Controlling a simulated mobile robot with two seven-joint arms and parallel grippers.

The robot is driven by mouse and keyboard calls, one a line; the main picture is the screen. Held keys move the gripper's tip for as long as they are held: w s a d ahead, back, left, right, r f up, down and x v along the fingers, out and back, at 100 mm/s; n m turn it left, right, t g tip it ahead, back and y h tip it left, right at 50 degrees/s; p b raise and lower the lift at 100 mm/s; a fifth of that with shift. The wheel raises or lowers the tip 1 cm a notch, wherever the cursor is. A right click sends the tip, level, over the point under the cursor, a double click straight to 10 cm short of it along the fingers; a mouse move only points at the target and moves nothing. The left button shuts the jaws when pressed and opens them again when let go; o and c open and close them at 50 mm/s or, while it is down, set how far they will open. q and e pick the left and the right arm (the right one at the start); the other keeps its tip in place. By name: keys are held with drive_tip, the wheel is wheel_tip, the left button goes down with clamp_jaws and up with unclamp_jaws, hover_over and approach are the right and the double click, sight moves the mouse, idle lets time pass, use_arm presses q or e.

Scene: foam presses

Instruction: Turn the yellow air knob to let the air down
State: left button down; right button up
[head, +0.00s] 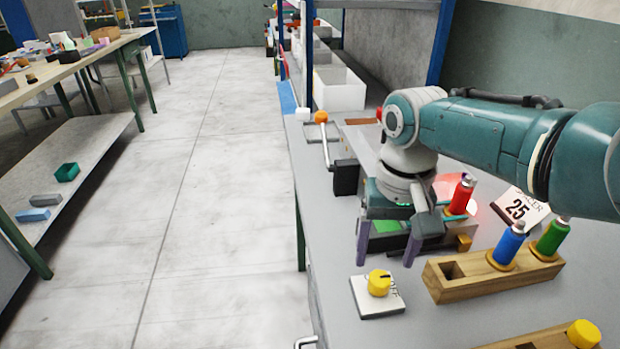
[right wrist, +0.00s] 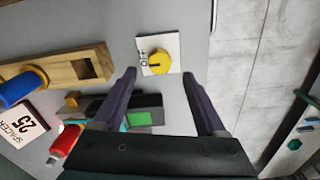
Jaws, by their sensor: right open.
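The yellow air knob (head: 379,283) sits on a small white plate (head: 377,302) on the grey bench, near its front-left edge. My right gripper (head: 388,262) points down just behind the knob, with its two fingers apart and nothing between them. In the right wrist view the knob (right wrist: 159,62) lies beyond the open fingertips (right wrist: 158,74), roughly midway between them and apart from both. A dark pointer mark shows on the knob's top. My left gripper is in neither view.
The bench left of the knob is clear.

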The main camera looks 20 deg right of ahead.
sight(380, 277)
use_arm(q)
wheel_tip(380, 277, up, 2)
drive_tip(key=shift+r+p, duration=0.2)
drive_tip(key=shift+p, duration=0.5)
use_arm(e)
wheel_tip(380, 277, up, 5)
drive_tip(key=shift+f, duration=0.2)
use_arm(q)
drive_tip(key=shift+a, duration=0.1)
